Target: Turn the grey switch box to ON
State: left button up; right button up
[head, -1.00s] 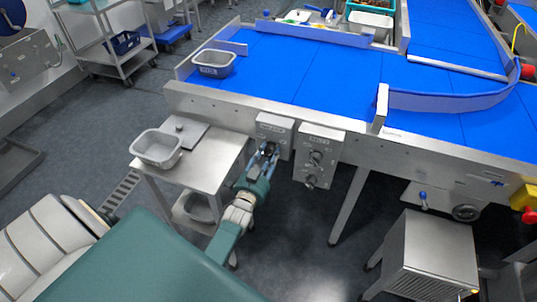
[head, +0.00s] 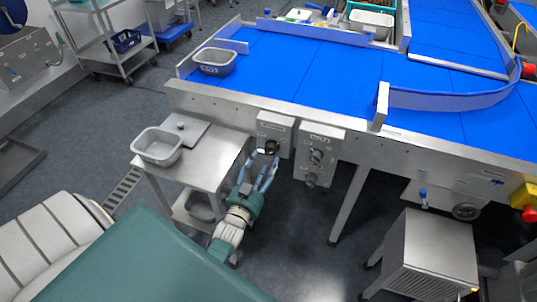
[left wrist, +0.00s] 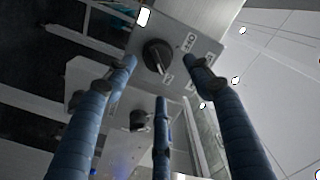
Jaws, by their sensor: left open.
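The grey switch box (head: 276,130) is fixed to the front rail of the conveyor in the head view, with a dark rotary knob (head: 271,147) low on its face. In the left wrist view the box face (left wrist: 190,38) fills the upper middle, with its black knob (left wrist: 156,56) and small labels that I cannot read. The knob's light pointer mark faces the lower label. My left gripper (head: 266,166) is open and empty just below and in front of the knob, its blue fingers spread and apart from it. My right gripper is not in view.
A second control box (head: 318,152) with several knobs hangs just right of the switch box. A steel side table (head: 208,165) with a grey tub (head: 157,146) stands close left of my left arm. A steel cabinet (head: 430,255) stands at lower right.

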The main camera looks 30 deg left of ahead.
pick_arm(q)
jog(key=v, duration=0.5)
jog(key=shift+s+d+r, duration=0.1)
jog(key=shift+s+d, duration=0.05)
jog(key=shift+s, duration=0.2)
jog(key=s+d+f+g+h, duration=0.1)
jog(key=s+d+f+g, duration=0.2)
jog(key=f, duration=0.6)
jog(key=s+d+f+n+g+h, duration=0.15)
jog(key=s+d+f, duration=0.25)
jog(key=f, duration=0.5)
jog(key=s+d+f+m+g+h, duration=0.1)
jog(key=s+d+f+g, duration=0.25)
jog(key=f, duration=0.55)
jog(key=s+f+g, duration=0.4)
jog(key=s+f, duration=0.4)
jog(key=s, duration=0.7)
jog(key=s+f+n+g, duration=0.1)
jog(key=s+f+g, duration=0.3)
jog(key=s+f, duration=0.4)
jog(key=s, duration=0.7)
jog(key=shift+s+d+f+g, duration=0.2)
jog(key=shift+s+d+g, duration=0.1)
jog(key=shift+s, duration=0.1)
jog(key=shift+h, duration=0.25)
